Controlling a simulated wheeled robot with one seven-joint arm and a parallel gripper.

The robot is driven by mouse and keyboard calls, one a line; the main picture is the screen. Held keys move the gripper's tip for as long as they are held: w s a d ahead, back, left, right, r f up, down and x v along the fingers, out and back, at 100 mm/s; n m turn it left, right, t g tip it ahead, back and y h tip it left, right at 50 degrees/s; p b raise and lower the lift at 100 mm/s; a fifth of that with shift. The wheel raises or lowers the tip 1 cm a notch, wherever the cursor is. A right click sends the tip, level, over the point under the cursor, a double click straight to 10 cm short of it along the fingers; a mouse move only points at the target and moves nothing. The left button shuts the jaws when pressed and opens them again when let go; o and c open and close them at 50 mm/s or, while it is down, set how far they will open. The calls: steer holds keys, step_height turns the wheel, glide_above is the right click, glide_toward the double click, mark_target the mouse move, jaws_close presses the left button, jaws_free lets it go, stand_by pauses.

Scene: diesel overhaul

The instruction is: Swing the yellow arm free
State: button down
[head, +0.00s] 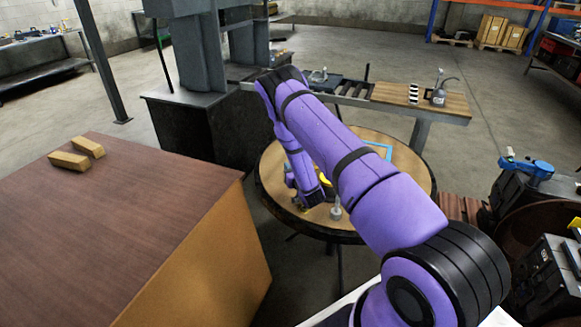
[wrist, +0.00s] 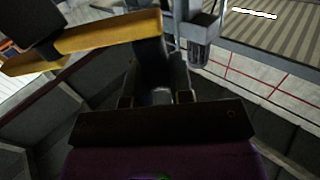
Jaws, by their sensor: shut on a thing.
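The yellow arm (wrist: 85,40) is a flat bar crossing the upper left of the wrist view, with a dark block (wrist: 30,22) at its left end. A dark upright piece at its right end runs down between the fingers of my gripper (wrist: 157,97). The gripper is shut on this piece, which seems to belong to the yellow arm; the exact contact is dark. In the head view, my gripper (head: 308,203) is low over the round table, and a small bit of yellow (head: 325,179) shows beside it. My own arm hides most of the rest.
The round wooden table (head: 405,165) carries a blue frame (head: 378,150) and a small grey peg (head: 336,211). A brown-topped box (head: 120,215) with two wooden blocks stands left. A dark machine (head: 190,115) stands behind. A workbench (head: 445,105) is at the back right.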

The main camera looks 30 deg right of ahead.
steer(key=shift+s+n+y, duration=0.25)
steer(key=shift+n+y, duration=0.15)
steer(key=shift+y, duration=0.2)
steer(key=c, duration=1)
jaws_free()
steer(key=shift+r, duration=0.25)
steer(key=r, duration=0.3)
steer(key=shift+s+r, duration=0.1)
steer(key=shift+s, duration=0.15)
steer(key=s+a+r, duration=0.1)
steer(key=s+a, duration=0.3)
steer(key=s, duration=1.1)
